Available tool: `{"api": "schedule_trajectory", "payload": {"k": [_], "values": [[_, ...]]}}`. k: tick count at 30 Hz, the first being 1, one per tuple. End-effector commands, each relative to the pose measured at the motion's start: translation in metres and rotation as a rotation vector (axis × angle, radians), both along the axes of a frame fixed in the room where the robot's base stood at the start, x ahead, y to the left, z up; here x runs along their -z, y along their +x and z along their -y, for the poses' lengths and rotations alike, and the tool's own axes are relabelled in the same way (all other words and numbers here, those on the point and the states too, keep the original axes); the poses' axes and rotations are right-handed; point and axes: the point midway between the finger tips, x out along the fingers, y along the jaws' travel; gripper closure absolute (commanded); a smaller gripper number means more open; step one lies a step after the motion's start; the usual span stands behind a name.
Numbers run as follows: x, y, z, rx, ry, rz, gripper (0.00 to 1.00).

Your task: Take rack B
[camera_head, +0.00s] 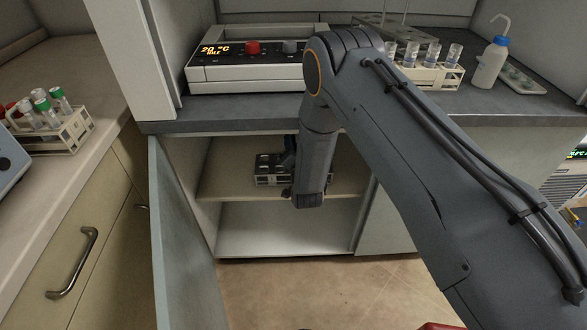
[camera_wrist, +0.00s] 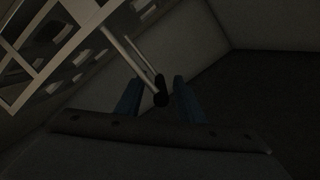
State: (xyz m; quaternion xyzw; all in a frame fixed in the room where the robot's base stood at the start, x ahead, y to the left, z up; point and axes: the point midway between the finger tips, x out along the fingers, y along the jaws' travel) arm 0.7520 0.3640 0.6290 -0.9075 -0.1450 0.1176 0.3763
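A grey rack (camera_head: 268,181) with several holes stands on the shelf inside the open cabinet under the counter. I see no letter on it, so I cannot tell if it is rack B. My arm reaches into the cabinet, and the wrist hides the rack's right part. In the wrist view the rack (camera_wrist: 40,62) fills the upper left, tilted in the picture. Two pale rods run from it to a dark handle bar (camera_wrist: 160,90). My gripper (camera_wrist: 160,92) has its blue fingers on either side of this bar, with gaps visible, so it looks open around it.
The cabinet door (camera_head: 183,240) stands open at left. A rack with green- and red-capped tubes (camera_head: 62,135) stands on the left counter. Above the cabinet are a heater showing 20 °C (camera_head: 245,72), a pale rack of vials (camera_head: 432,72) and a wash bottle (camera_head: 490,65).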

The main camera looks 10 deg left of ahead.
Motion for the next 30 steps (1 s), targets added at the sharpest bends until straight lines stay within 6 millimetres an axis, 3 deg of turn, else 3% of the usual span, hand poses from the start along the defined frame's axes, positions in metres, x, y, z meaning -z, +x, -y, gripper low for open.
{"api": "schedule_trajectory", "payload": {"k": [5,12,30], "values": [[0.0,0.0,0.0,0.0,0.0,0.0,0.65],[-0.0002,-0.0001,0.0,0.0,0.0,0.0,1.0],[0.0,-0.0002,0.0003,0.001,0.001,-0.001,1.0]]}}
